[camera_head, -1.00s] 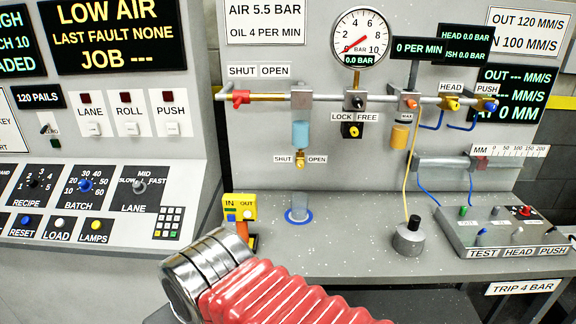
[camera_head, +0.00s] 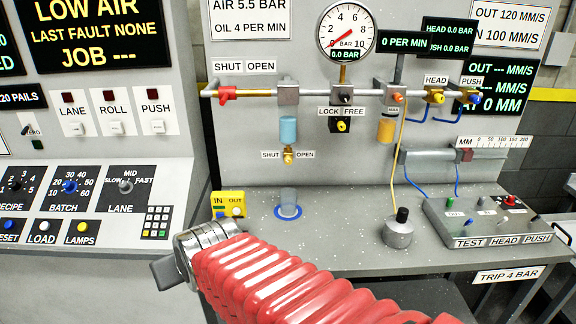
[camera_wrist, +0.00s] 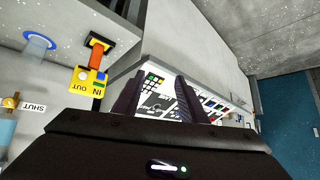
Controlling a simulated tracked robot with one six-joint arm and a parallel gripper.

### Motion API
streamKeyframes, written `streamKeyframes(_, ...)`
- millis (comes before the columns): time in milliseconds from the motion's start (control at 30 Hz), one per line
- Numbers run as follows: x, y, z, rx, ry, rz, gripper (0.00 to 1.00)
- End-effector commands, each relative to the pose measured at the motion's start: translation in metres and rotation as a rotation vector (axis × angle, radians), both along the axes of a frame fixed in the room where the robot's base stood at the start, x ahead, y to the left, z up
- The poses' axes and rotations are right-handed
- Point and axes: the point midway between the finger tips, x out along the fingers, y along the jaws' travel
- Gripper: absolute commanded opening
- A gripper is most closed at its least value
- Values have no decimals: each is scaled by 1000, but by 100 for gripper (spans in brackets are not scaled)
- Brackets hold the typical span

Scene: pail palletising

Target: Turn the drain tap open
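The drain tap (camera_head: 289,154) is a small brass tap under a light-blue bowl (camera_head: 288,130) on the grey back panel, between SHUT and OPEN labels. Its handle is too small to tell which way it points. The tap also shows at the left edge of the wrist view (camera_wrist: 11,103), beside the SHUT label. My gripper (camera_wrist: 157,95) shows two dark fingers set apart with nothing between them, pointing towards a white control console, away from the tap. In the head view only a dark part of the gripper shows, left of my red-sleeved arm, below and left of the tap.
A clear cup in a blue ring (camera_head: 288,203) stands on the bench under the tap. A yellow IN/OUT box (camera_head: 229,205) is left of it, close behind my arm. A red-handled valve (camera_head: 227,94) and pipe are above. A grey knobbed weight (camera_head: 398,230) stands to the right.

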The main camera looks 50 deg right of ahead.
Motion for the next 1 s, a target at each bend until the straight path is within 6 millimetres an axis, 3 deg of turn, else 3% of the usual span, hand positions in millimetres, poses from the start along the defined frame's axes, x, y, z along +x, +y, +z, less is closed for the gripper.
streamKeyframes(200,38,-69,-3,-18,-162,-164,39)
streamKeyframes(467,57,-156,-1,-68,-363,-344,39)
streamKeyframes(633,50,-215,2,-125,-488,-463,39)
streamKeyframes(800,31,-271,5,-195,-611,-576,39)
streamKeyframes(1000,1,-318,9,-278,-728,-675,39)
